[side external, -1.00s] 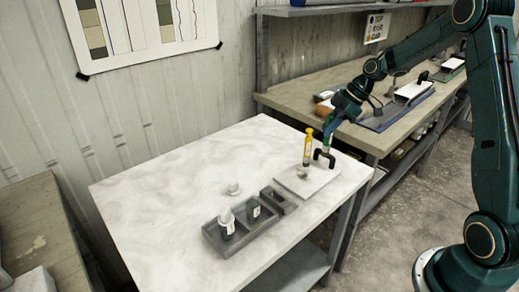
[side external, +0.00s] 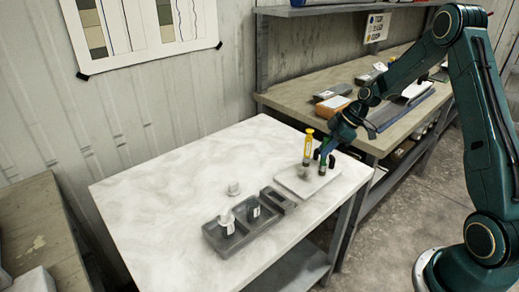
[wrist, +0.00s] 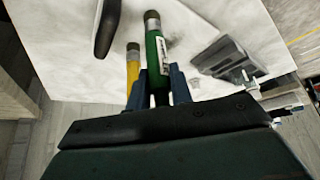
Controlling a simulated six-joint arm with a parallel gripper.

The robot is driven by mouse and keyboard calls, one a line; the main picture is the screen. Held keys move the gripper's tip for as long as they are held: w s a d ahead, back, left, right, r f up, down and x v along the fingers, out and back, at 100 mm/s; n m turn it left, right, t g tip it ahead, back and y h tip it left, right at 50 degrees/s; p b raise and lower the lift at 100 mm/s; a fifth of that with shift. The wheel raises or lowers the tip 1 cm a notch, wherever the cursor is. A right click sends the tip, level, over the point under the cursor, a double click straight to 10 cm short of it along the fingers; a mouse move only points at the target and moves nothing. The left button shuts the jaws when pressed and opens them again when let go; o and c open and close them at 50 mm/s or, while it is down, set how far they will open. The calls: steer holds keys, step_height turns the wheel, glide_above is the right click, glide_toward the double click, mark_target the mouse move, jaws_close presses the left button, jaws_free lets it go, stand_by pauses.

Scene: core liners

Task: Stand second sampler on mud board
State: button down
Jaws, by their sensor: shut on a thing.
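The mud board (side external: 293,181) is a pale flat slab near the right corner of the white table. A yellow sampler (side external: 307,148) stands upright on it; it also shows in the wrist view (wrist: 133,68). My gripper (side external: 324,158) is shut on a green sampler (wrist: 156,62) with a pale label and a dark cap-like end. In the side view, the green sampler (side external: 323,165) is roughly upright over the board, right of the yellow one and close to it. Its lower end is at or just above the board; I cannot tell if it touches.
The rear bench (side external: 290,93) carries boxes and a blue board. The white table's left half is clear.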

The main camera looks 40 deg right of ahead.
steer(key=shift+f, duration=0.2)
steer(key=c, duration=1.3)
jaws_free()
steer(key=shift+o, duration=0.2)
steer(key=shift+r, duration=0.1)
steer(key=v, duration=1.2)
steer(key=shift+a+r, duration=0.1)
steer(key=shift+r, duration=0.05)
